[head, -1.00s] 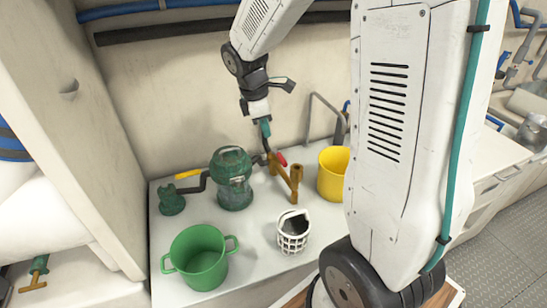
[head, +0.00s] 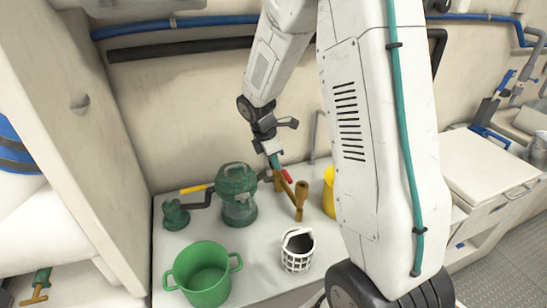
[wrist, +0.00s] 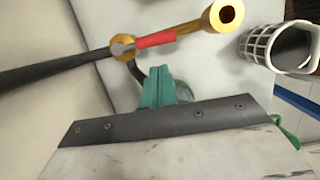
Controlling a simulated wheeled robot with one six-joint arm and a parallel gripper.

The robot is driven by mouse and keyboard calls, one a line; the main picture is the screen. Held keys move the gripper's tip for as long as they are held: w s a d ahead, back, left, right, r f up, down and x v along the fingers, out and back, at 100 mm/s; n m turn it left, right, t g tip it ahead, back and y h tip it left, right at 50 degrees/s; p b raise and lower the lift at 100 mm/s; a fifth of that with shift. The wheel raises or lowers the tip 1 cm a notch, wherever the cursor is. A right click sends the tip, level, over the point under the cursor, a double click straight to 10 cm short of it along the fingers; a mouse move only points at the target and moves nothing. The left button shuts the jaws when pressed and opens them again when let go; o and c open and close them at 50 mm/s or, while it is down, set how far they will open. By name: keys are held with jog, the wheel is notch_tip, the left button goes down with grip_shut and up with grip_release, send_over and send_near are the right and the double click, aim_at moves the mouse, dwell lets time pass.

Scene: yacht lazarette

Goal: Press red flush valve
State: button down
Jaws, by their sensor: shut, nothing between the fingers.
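The red flush valve handle (head: 287,175) sits on a brass fitting (head: 301,200) at the back of the white counter. In the wrist view the red handle (wrist: 156,39) lies between a brass hub and an open brass pipe end (wrist: 226,14). My gripper (head: 275,162) is shut and empty, pointing down just above and left of the red handle. Its teal fingers show in the wrist view (wrist: 160,84), below the handle in the picture. I cannot tell whether they touch the fitting.
A green strainer housing (head: 238,205) stands left of the fitting. A green bucket (head: 201,276) and a white basket (head: 296,262) stand in front. A yellow bucket (head: 329,200) is partly hidden by my arm. A black hose (wrist: 50,68) joins the fitting.

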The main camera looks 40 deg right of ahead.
aim_at(285, 175)
jog(key=x, duration=0.6)
jog(key=shift+a, duration=0.1)
jog(key=shift+r, duration=0.1)
